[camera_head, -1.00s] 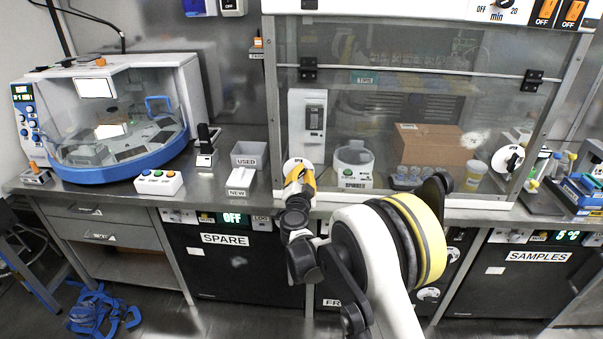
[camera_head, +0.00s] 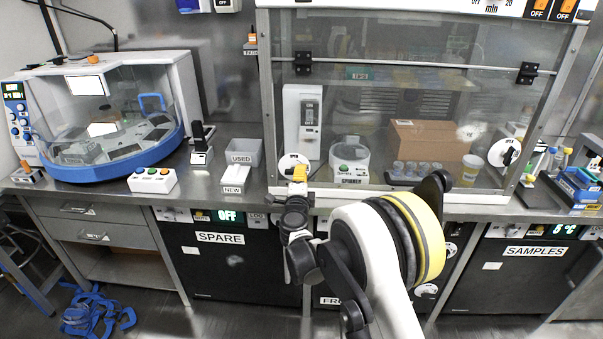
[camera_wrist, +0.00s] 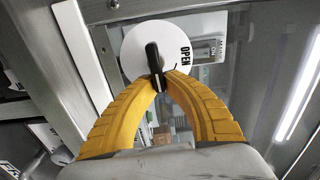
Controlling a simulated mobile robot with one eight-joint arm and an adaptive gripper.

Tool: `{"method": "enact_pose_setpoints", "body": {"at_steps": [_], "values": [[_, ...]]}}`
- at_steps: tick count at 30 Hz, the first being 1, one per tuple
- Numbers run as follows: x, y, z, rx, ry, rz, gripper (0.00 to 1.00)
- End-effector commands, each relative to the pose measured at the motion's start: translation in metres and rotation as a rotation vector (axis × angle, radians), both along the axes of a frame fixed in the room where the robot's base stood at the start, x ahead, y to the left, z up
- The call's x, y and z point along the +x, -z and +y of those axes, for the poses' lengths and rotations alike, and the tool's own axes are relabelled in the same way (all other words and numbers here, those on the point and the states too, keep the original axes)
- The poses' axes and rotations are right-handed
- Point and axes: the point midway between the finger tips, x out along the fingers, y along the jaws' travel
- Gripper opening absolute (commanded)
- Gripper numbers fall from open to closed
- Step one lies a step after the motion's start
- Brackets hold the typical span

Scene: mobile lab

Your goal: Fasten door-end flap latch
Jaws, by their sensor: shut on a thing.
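A round white latch disc (camera_head: 293,165) sits at the lower left corner of the clear-fronted cabinet. The disc also shows in the wrist view (camera_wrist: 132,50), with the word OPEN at its right and a black lever (camera_wrist: 154,57) across it. My gripper (camera_wrist: 160,78) has its yellow fingers closed together on the lower end of the lever. In the head view my gripper (camera_head: 300,174) is in front of the lower part of the disc and hides the lever there. A similar disc with a black lever (camera_head: 504,152) is at the cabinet's lower right corner.
Behind the clear front panel (camera_head: 420,95) stand a cardboard box (camera_head: 430,142), a spinner (camera_head: 349,160) and several small cups. Left of the cabinet are a USED bin (camera_head: 243,152), a NEW tray (camera_head: 233,180) and a button box (camera_head: 152,181) on the bench.

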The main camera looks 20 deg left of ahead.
Motion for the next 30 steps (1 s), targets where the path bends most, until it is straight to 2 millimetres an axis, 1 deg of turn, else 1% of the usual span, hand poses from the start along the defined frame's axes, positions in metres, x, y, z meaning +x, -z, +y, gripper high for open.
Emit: {"method": "enact_pose_setpoints", "body": {"at_steps": [8,20,21,22,23,30], "values": [[0.0003,0.0014,0.0000,0.053,0.000,0.013,0.00],[0.0002,0.0014,0.0001,0.057,0.000,0.014,0.00],[0.0002,0.0014,0.0001,0.057,0.000,0.014,0.20],[0.0002,0.0015,0.0001,0.057,0.000,0.014,0.29],[0.0002,0.0015,0.0001,0.057,0.000,0.014,0.34],[0.0000,0.0015,0.0001,0.057,0.000,0.014,0.34]]}}
